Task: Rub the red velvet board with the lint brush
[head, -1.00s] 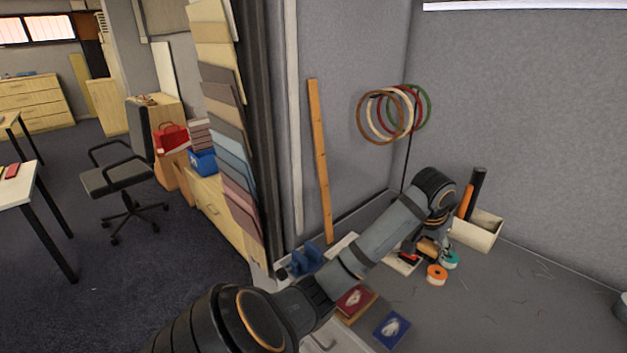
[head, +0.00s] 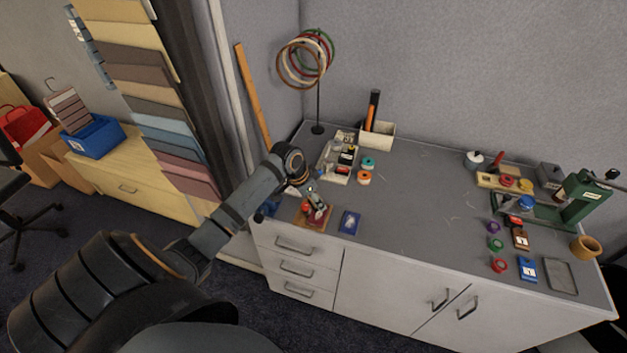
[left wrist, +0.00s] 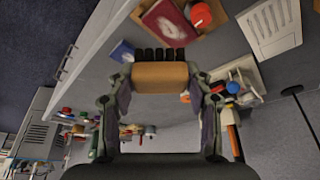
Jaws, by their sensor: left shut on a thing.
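The lint brush (left wrist: 160,78) has a tan wooden back and a row of black bristles. My left gripper (left wrist: 160,82) is shut on it, one finger at each end. In the head view my left gripper (head: 316,196) is over the red velvet board (head: 311,216) near the table's front left edge and partly hides it. The red board (left wrist: 169,22), with a pale mark, lies beyond the bristles in the left wrist view; contact between them cannot be told. My right gripper is out of view.
A blue board (head: 349,222) lies right of the red one. Tape rolls (head: 365,170), a tray of small items (head: 338,163) and a cream box (head: 378,135) stand behind. A green press (head: 584,198) and several small items are at right. The table's middle is clear.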

